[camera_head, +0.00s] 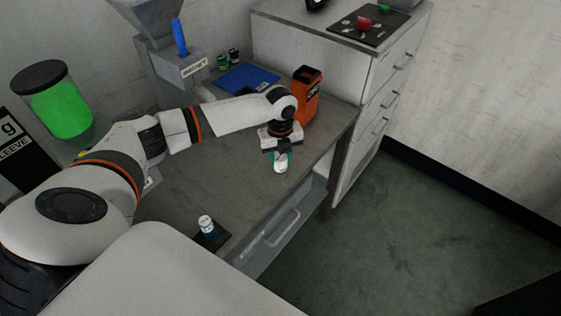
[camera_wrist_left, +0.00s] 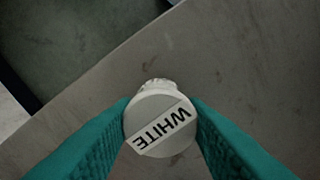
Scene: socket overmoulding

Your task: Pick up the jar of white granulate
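The jar of white granulate (camera_wrist_left: 160,128) has a round white lid labelled WHITE. In the left wrist view it sits between the teal fingers of my left gripper (camera_wrist_left: 162,122), which touch or nearly touch the lid on both sides. In the head view the jar (camera_head: 280,168) shows below my left gripper (camera_head: 281,160) near the front edge of the grey table. The gripper appears shut on it. Whether the jar rests on the table or is slightly raised, I cannot tell. My right gripper is not in view.
Another small white-topped jar (camera_head: 206,224) stands on a dark pad near the table's front edge. An orange container (camera_head: 307,98) stands behind my gripper. A blue mat (camera_head: 248,77), two small jars (camera_head: 228,58) and a grey hopper machine (camera_head: 165,65) are at the back. The table's middle is clear.

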